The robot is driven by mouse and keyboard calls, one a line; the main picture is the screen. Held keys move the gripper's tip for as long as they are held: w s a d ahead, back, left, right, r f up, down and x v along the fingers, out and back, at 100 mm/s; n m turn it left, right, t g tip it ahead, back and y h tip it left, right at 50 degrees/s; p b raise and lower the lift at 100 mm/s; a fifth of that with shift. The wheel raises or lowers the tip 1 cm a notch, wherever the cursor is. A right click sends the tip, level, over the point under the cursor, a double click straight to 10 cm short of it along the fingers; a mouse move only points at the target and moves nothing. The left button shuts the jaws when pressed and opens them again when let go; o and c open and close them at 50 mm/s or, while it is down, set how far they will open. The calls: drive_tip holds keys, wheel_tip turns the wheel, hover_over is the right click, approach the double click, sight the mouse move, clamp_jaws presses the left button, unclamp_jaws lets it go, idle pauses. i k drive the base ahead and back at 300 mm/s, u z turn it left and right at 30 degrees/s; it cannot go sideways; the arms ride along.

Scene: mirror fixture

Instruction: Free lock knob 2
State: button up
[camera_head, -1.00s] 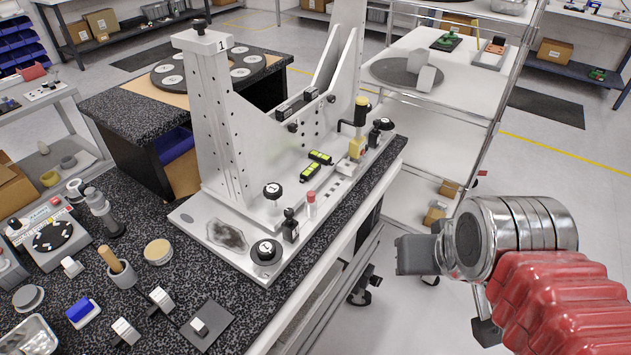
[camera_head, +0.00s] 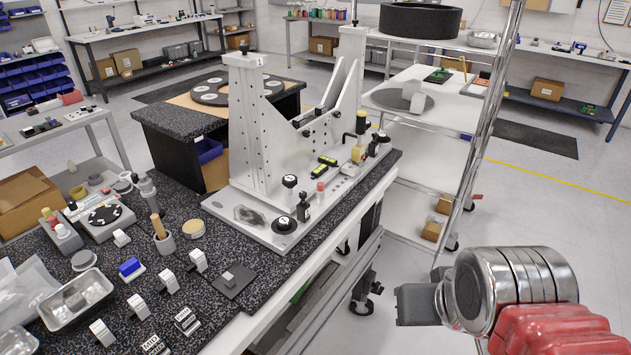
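The white metal mirror fixture (camera_head: 262,150) stands on the speckled black bench. Black round knobs sit on it: a front knob (camera_head: 284,224), one behind it (camera_head: 289,181), one at the right end (camera_head: 382,137) and one on top of the tall post (camera_head: 244,47). I cannot read which of them is lock knob 2. My gripper (camera_head: 404,305) is a dark grey block at the lower right, left of my silver wrist. It is over the floor, well to the right of the fixture and touching nothing visible. Its fingers cannot be made out.
A wire-post cart (camera_head: 440,115) stands right of the fixture. The floor between the bench and my arm is mostly clear.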

sight(381, 138)
drive_tip(key=u, duration=0.35)
drive_tip(key=i, duration=1)
drive_tip(key=u, duration=1.1)
drive_tip(key=k, duration=0.75)
